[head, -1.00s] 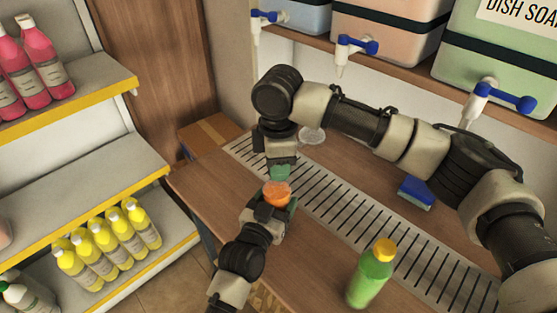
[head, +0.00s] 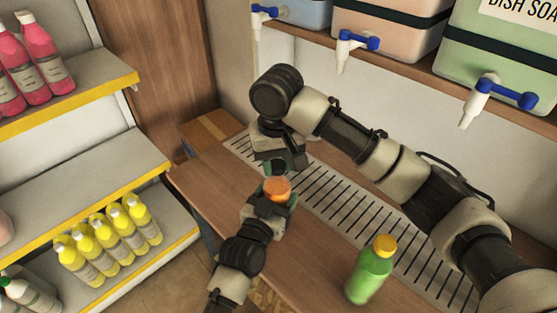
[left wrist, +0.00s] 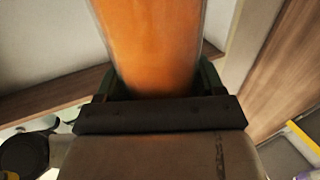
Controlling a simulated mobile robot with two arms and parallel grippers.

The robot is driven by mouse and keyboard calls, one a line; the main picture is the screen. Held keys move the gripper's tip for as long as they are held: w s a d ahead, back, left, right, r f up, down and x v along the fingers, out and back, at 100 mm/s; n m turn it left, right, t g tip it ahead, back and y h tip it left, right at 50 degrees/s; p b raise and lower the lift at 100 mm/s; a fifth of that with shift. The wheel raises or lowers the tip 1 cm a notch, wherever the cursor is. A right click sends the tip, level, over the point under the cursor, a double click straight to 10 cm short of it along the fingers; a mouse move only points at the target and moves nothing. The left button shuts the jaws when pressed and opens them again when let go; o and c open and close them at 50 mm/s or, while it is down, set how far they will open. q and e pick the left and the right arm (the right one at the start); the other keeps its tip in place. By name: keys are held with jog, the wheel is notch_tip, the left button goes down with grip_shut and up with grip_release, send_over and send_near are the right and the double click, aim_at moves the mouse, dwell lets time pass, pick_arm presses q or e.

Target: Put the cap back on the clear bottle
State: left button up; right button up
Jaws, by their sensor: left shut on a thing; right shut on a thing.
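The clear bottle (head: 277,187), filled with orange liquid, stands out between my two grippers in the head view. My left gripper (head: 272,203) is shut around it from below. In the left wrist view the orange bottle (left wrist: 155,45) rises between the jaws, its top cut off by the frame. My right gripper (head: 277,166) is just above and behind the bottle, pointing down. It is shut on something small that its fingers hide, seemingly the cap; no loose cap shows. Whether this touches the bottle's mouth cannot be told.
A green bottle with a yellow cap (head: 371,270) stands on the wooden counter (head: 225,190), right of my left arm. A slotted drain grate (head: 335,210) runs along the counter. Drums with blue taps (head: 500,98) sit above. Shelves with yellow bottles (head: 105,245) are at left.

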jog(key=m, duration=0.4)
jog(key=shift+a+m, duration=0.1)
jog(key=shift+m, duration=0.2)
jog(key=m, duration=0.6)
jog(key=shift+w+a, duration=0.1)
jog(key=m, duration=0.6)
jog(key=shift+w, duration=0.1)
jog(key=m, duration=0.5)
jog(key=shift+w+m, duration=0.1)
jog(key=shift+m, duration=0.3)
jog(key=o, duration=0.9)
jog(key=shift+r, duration=2.2)
